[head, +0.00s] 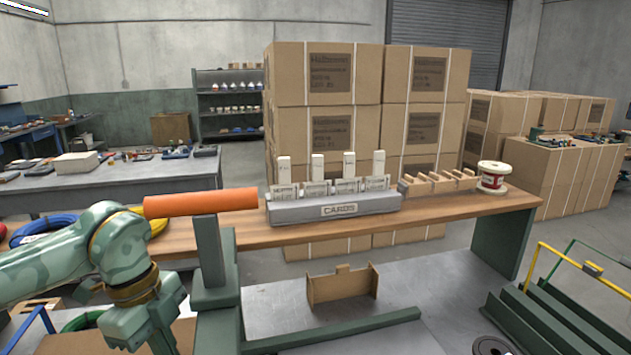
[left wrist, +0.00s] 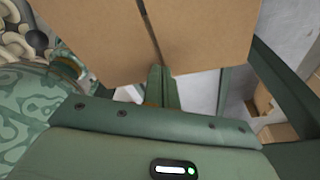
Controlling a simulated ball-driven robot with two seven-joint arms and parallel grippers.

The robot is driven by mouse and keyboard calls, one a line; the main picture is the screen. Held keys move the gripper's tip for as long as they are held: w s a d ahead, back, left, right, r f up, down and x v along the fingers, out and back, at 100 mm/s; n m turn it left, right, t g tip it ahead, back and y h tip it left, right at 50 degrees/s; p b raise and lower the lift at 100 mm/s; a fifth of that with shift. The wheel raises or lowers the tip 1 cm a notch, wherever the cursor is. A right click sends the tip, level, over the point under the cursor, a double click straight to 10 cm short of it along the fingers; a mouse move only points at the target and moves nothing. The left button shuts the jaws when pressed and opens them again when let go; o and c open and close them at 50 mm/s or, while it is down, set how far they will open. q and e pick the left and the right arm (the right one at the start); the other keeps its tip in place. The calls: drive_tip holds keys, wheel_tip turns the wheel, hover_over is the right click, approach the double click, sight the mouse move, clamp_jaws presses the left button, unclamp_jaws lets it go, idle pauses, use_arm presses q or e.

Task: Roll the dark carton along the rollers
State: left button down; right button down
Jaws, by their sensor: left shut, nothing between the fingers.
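In the head view my left arm comes in from the left and its hand points down at the lower left; the fingertips are out of that frame. In the left wrist view my left gripper (left wrist: 163,88) is shut and empty, its fingers at the lower edge of a brown cardboard carton (left wrist: 210,30) with a dark seam. I cannot tell whether they touch it. Part of a brown carton (head: 85,343) also shows beside my left arm in the head view. I cannot tell whether this is the dark carton. No row of rollers shows clearly. My right gripper is not in view.
An orange cylinder (head: 200,201) lies across a green post close to my left arm. A wooden bench (head: 450,208) holds a grey card rack (head: 335,208) and a copper spool (head: 493,177). Stacked cartons (head: 290,130) stand behind. Green frames (head: 545,318) stand at lower right.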

use_arm(q)
drive_tip(key=shift+f, duration=0.15)
drive_tip(key=shift+f+b, duration=0.3)
drive_tip(key=shift+f, duration=0.35)
drive_tip(key=shift+s+a+p, duration=0.2)
drive_tip(key=shift+a+p, duration=0.15)
drive_tip(key=shift+a, duration=0.45)
drive_tip(key=shift+s+a+f+p, duration=0.1)
drive_tip(key=shift+s+a+p, duration=0.6)
drive_tip(key=shift+a, duration=1.7)
drive_tip(key=shift+s+a+f+p, duration=0.1)
drive_tip(key=shift+s+a+p, duration=0.55)
drive_tip(key=shift+a, duration=1.7)
drive_tip(key=shift+s+a+p, duration=0.6)
drive_tip(key=shift+s+a, duration=0.1)
drive_tip(key=shift+a, duration=1.7)
drive_tip(key=shift+s+a, duration=0.15)
drive_tip(key=shift+a, duration=0.25)
drive_tip(key=shift+f, duration=0.1)
